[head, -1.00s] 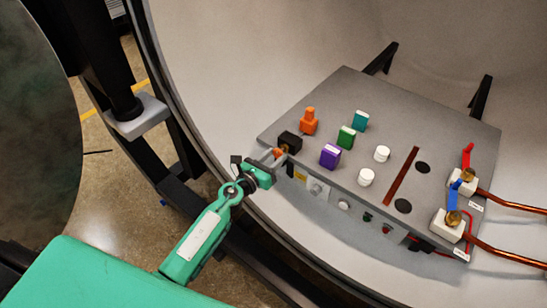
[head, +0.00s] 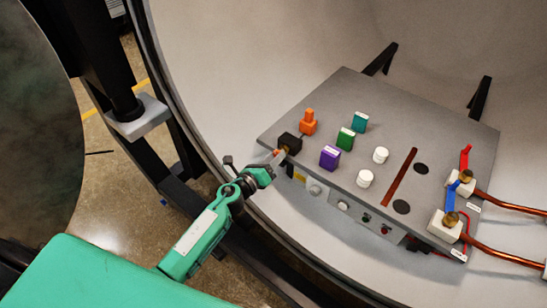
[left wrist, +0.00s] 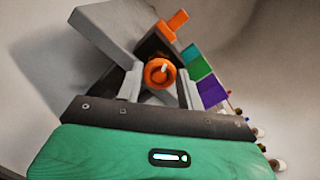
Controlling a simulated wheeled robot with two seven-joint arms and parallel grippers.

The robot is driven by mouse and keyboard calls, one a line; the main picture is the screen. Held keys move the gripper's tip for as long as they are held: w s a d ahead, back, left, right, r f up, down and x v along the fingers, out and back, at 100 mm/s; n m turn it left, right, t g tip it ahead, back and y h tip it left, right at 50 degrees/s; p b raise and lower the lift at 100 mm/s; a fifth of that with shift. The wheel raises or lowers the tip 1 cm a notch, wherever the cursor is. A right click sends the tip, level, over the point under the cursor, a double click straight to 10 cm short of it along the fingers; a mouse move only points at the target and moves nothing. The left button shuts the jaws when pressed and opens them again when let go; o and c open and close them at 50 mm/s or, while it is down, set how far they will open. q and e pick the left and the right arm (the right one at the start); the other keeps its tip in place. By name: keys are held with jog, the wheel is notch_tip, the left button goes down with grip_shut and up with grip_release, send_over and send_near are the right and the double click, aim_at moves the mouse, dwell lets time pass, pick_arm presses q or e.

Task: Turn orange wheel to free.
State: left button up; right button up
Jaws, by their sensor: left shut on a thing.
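The orange wheel (left wrist: 159,73) sits on the front of a black block (head: 289,143) at the left edge of a grey panel. In the left wrist view it lies between the two pale fingers, with a light mark on its face. My left gripper (head: 277,156) is shut on the wheel; in the head view its fingers hide most of it. The green wrist appears rolled compared with before. My right gripper is not in view.
The grey panel (head: 335,105) also carries an orange fitting (head: 308,122), a purple block (head: 330,157), a green block (head: 345,138), a teal block (head: 360,121) and white knobs (head: 365,178). Copper tubes (head: 500,210) run off at right. The round chamber rim curves below my left arm.

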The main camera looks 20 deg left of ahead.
pick_arm(q)
jog(key=shift+f+n+p, duration=0.15)
jog(key=shift+n+p, duration=0.95)
jog(key=shift+n, duration=5)
jog(key=o, duration=1)
jog(key=shift+b+v, duration=1.55)
jog(key=shift+v, duration=5.4)
